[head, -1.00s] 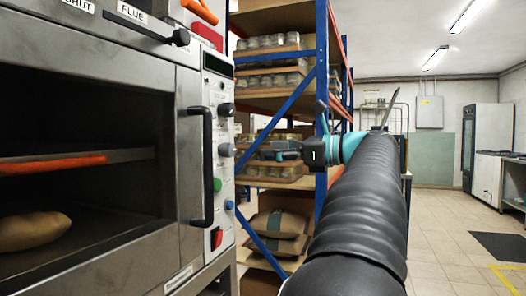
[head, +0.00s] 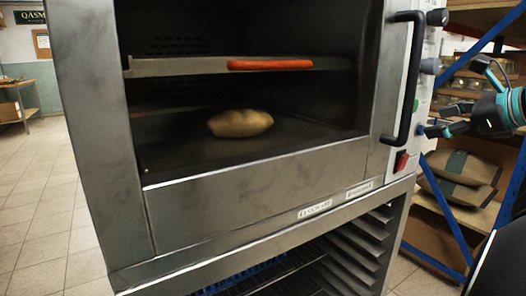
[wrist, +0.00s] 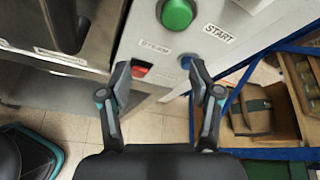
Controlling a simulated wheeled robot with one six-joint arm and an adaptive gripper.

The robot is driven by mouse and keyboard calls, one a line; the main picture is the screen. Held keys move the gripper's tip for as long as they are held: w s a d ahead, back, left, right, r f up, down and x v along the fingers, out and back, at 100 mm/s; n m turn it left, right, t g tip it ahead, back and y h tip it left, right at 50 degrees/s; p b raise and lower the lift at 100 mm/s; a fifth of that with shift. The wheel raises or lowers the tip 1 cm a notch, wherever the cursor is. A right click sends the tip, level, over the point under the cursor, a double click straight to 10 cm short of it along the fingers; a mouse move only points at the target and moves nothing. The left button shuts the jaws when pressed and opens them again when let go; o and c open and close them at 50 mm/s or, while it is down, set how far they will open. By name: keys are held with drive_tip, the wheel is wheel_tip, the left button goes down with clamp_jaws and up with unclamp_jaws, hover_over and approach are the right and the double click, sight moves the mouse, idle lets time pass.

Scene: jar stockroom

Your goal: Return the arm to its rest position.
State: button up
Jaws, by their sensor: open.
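My gripper (head: 455,98) is at the right edge of the head view, beside the oven's control panel. Its dark and teal fingers are spread and point left. In the wrist view my gripper (wrist: 160,75) is open with nothing between the fingers. The oven panel lies beyond it, with a green START button (wrist: 177,14), a red switch (wrist: 140,71) and a blue button (wrist: 186,62). Most of my arm is out of the head view.
The steel oven (head: 260,175) fills the middle, its black door handle (head: 405,80) jutting out near my gripper. A loaf (head: 240,123) lies inside. A blue-framed shelf with sacks (head: 462,168) stands at right. Open floor (head: 45,220) lies at left.

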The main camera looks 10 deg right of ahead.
drive_tip(key=s+a+f+n+g+h, duration=0.1)
drive_tip(key=a+f+n+g+h, duration=0.2)
drive_tip(key=a+f+n, duration=0.4)
drive_tip(key=s+a+f+n+g+h, duration=0.1)
drive_tip(key=a+f+n+g+h, duration=0.3)
drive_tip(key=f, duration=0.6)
drive_tip(key=s+a+f+n+y, duration=0.1)
drive_tip(key=s+a+f+n, duration=0.5)
drive_tip(key=s+a+n, duration=0.1)
drive_tip(key=s+a+f+n+y, duration=0.2)
drive_tip(key=s+a+f+n, duration=0.5)
drive_tip(key=a, duration=0.5)
drive_tip(key=shift+n+y+p, duration=0.3)
drive_tip(key=shift+n, duration=0.7)
